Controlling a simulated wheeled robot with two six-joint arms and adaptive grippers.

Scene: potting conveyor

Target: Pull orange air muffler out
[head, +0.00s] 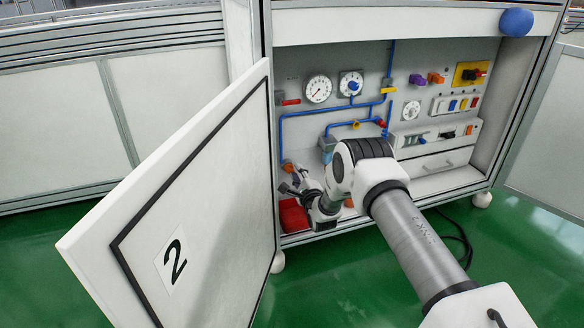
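A small orange piece (287,167), which looks like the air muffler, sits at the lower end of the blue air pipe on the left of the cabinet's back panel. My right gripper (289,183) reaches into the cabinet and is just below this piece in the picture. Its fingers look spread apart, with nothing visible between them. I cannot tell how far the fingertips are from the orange piece in depth. My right forearm and wrist hide part of the lower panel. My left gripper is out of view.
The open door marked 2 (205,215) stands close to the left of my gripper. A red box (293,215) lies on the cabinet floor below it. Gauges (318,89), blue pipes (300,113) and a switch panel (436,137) fill the back panel. A blue ball (516,22) is at the upper right.

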